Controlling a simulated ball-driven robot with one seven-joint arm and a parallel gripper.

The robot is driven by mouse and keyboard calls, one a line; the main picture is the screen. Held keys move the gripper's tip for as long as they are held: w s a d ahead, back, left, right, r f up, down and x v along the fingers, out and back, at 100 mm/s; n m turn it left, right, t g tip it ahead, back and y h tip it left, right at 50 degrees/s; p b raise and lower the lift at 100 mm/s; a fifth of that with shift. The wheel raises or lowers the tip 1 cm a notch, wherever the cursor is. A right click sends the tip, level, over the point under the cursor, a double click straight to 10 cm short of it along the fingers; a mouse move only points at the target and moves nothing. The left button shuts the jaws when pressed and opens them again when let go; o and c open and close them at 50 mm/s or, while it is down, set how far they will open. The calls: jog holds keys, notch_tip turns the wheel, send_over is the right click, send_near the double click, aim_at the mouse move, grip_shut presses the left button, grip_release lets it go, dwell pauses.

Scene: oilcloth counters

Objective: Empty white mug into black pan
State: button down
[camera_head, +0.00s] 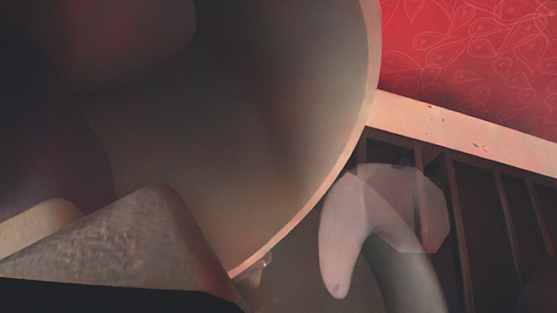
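A large pale round vessel, which looks like the white mug (290,130), fills the left and middle of the view, very close. I look into its shaded inside, and its rim curves down the right side. A dark reddish lump (110,40) and a purplish shape (50,150) show at the left. A grey, rough wedge (130,240) lies across the lower left; I cannot tell whether it is part of my gripper or a loose piece. No fingertips show clearly, so the grip is unclear. No black pan can be made out.
A red patterned oilcloth (470,50) covers the counter at the upper right, with a pale counter edge (460,130) below it. Under the edge are dark upright slats (515,220). A pale hooked shape (345,220) and a translucent block show right of the rim.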

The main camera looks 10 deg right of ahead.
jog(key=shift+s+d+r+t+y, duration=0.25)
jog(key=shift+s+r+t+y, duration=0.1)
jog(key=shift+r+t, duration=0.2)
jog(key=shift+s+d+r+t+y+b, duration=0.15)
jog(key=shift+r+t+y+b, duration=0.3)
jog(key=shift+r+b, duration=0.6)
jog(key=shift+s+d+r+t+b, duration=0.15)
jog(key=shift+t+b, duration=0.35)
jog(key=shift+b, duration=0.65)
jog(key=shift+y+b, duration=0.3)
jog(key=shift+b, duration=0.2)
